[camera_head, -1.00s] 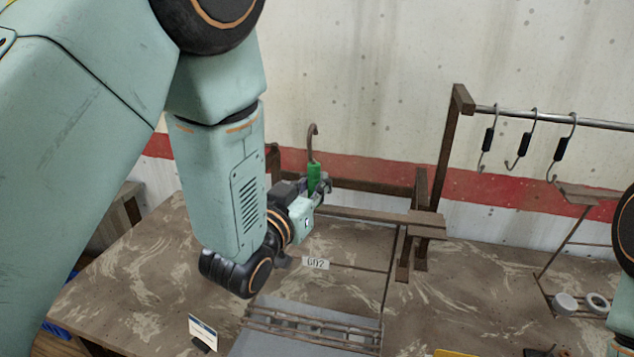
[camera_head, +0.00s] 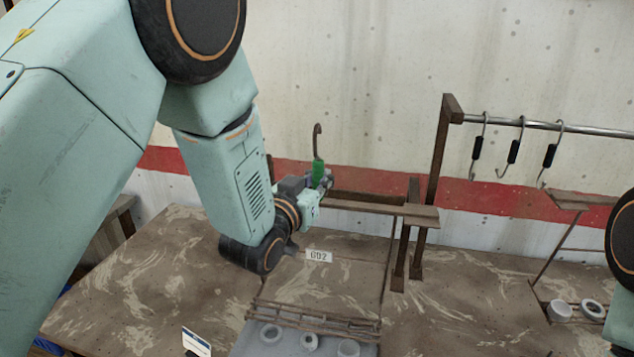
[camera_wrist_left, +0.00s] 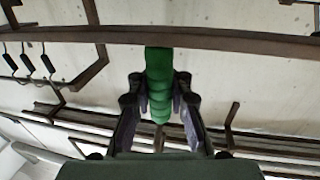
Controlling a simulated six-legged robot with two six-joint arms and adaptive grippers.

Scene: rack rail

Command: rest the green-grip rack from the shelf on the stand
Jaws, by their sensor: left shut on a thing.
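My left gripper (camera_head: 322,184) is shut on the green grip (camera_head: 317,172) of the rack. A thin hook (camera_head: 317,135) rises above the grip. In the left wrist view, the green grip (camera_wrist_left: 158,85) sits between both fingers (camera_wrist_left: 158,115), with a brown bar (camera_wrist_left: 210,39) crossing above. In the head view, a brown crossbar (camera_head: 370,208) runs right from the gripper, and a thin rod leads down to bars (camera_head: 315,318) low in the picture. A brown post (camera_head: 404,250), apparently of the stand, rises close by the crossbar's right end; contact cannot be told. My right gripper is out of view.
A tall post (camera_head: 437,170) carries a metal rail (camera_head: 545,126) with several black-grip hooks (camera_head: 514,150). White rings (camera_head: 348,348) lie on a grey surface below the bars. More rings (camera_head: 591,309) show at right. A G02 label (camera_head: 318,256) is near the middle.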

